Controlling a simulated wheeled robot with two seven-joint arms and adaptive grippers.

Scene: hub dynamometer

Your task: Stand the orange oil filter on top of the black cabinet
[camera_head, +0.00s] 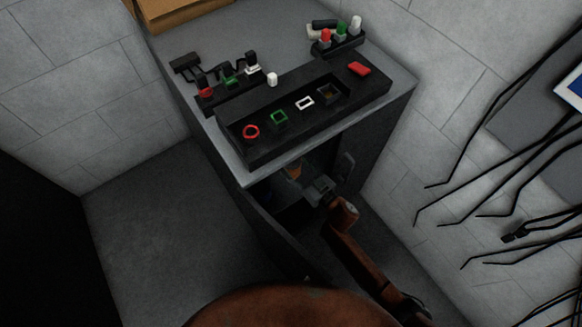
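The cabinet has a grey top (392,78) and dark sides, and its front is open. A small orange patch (294,172) shows in the dark interior; it may be the oil filter, but it is mostly hidden. My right arm comes in from the lower right, and its gripper (318,189) is at the cabinet's open front, close to the orange patch. Its fingers are dark and too small to tell whether they are open or hold anything. My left gripper is not in view.
A long black tray (240,141) with red, green and white frames fills the front of the top. Small racks of coloured pegs (340,45) and (228,98) stand behind it. A cardboard box (185,12) is at the back left. Black cables (500,150) hang at right.

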